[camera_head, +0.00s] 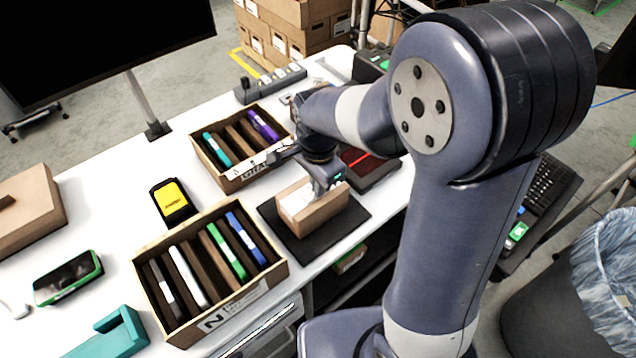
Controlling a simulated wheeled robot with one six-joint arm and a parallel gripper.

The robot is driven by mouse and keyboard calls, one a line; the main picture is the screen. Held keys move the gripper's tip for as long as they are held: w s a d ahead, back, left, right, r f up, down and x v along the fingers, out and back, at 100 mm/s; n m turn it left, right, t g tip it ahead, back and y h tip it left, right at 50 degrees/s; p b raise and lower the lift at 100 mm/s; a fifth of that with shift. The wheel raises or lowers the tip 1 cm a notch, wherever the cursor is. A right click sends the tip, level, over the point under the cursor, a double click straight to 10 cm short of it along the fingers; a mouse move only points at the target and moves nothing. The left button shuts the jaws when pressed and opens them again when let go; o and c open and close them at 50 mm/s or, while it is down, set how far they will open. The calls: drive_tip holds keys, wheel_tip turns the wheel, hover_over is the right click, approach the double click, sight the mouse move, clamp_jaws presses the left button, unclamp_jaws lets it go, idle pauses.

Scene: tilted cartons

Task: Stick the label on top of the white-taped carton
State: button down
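A small tan carton (322,214) sits tilted in the picture on a black mat (350,222) near the table's front edge. A white patch (296,198) shows on its left upper part; I cannot tell whether this is tape or a label. My gripper (322,187) is over the carton's far right part, very close to it or touching. Its fingers are small and partly hidden, so I cannot tell their opening or whether they hold a label. Another brown carton (30,215) with a dark piece on top stands at the far left.
Two open boxes with upright coloured folders stand on the white table, a near one (262,292) and a far one (201,158). A yellow-black device (172,201), a green-edged phone (68,278), a teal holder (112,338) and a red-lit scanner (372,168) lie around.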

drive_tip(key=shift+f, duration=0.25)
idle(0.3)
idle(0.4)
drive_tip(key=c, duration=1.6)
unclamp_jaws()
drive_tip(key=shift+r, duration=0.1)
wheel_tip(320, 180, up, 17)
drive_tip(key=p, duration=0.4)
drive_tip(key=shift+p, duration=0.3)
drive_tip(key=shift+f, duration=0.25)
